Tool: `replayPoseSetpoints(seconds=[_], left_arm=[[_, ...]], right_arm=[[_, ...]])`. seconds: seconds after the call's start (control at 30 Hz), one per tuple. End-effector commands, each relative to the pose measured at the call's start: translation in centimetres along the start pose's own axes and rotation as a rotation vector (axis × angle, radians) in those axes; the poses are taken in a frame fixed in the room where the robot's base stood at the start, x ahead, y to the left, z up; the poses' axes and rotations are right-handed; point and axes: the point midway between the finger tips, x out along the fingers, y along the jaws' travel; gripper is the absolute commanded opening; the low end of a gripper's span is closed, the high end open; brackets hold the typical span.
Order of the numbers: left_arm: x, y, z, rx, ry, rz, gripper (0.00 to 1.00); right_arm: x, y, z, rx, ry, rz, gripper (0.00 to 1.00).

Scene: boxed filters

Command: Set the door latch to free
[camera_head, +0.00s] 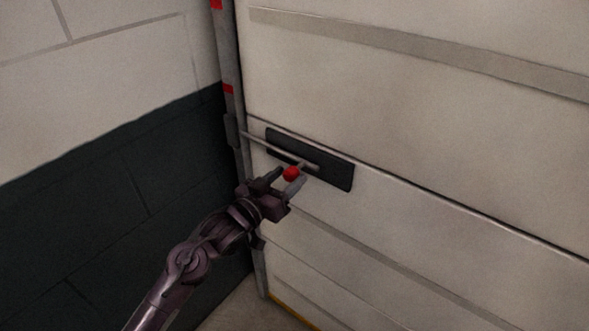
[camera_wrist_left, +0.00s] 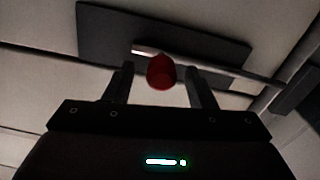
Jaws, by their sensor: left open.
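The door latch (camera_head: 307,166) is a thin metal bar with a red knob (camera_head: 291,174), mounted on a dark plate (camera_head: 339,177) on the pale panelled door. Its bar runs left from the plate to the door's edge frame. My left gripper (camera_head: 285,181) is open at the red knob, with a finger on either side of it. In the left wrist view the knob (camera_wrist_left: 161,72) shows between the two fingertips, with a gap visible on both sides. The dark plate (camera_wrist_left: 100,35) is behind it. My right gripper is not in view.
The pale door (camera_head: 430,130) fills the right side, with raised horizontal ribs. A metal door post (camera_head: 232,115) with red marks stands left of it. A wall (camera_head: 110,150), white above and dark below, is at the left. A little floor (camera_head: 235,308) shows at the bottom.

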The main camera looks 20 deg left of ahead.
Motion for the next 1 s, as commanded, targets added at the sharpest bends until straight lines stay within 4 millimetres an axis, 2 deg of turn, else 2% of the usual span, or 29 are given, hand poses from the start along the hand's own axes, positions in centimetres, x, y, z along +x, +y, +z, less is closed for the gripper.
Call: replayPoseSetpoints(seconds=[0.1, 0.2, 0.57, 0.93, 1.0], left_arm=[[1.8, 0.0, -0.2, 0.000, 0.001, 0.000, 0.51], [2.7, 0.0, -0.1, 0.000, 0.000, -0.001, 0.51], [3.3, 0.0, 0.1, 0.001, -0.001, 0.000, 0.51], [3.2, 0.0, 0.1, 0.001, -0.001, -0.001, 0.02], [3.2, 0.0, 0.1, 0.001, -0.001, -0.001, 0.00]], right_arm=[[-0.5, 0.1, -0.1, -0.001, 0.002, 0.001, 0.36], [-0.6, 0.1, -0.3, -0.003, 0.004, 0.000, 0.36], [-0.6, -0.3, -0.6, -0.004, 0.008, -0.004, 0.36], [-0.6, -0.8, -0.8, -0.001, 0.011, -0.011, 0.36], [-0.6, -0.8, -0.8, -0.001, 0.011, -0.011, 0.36]])
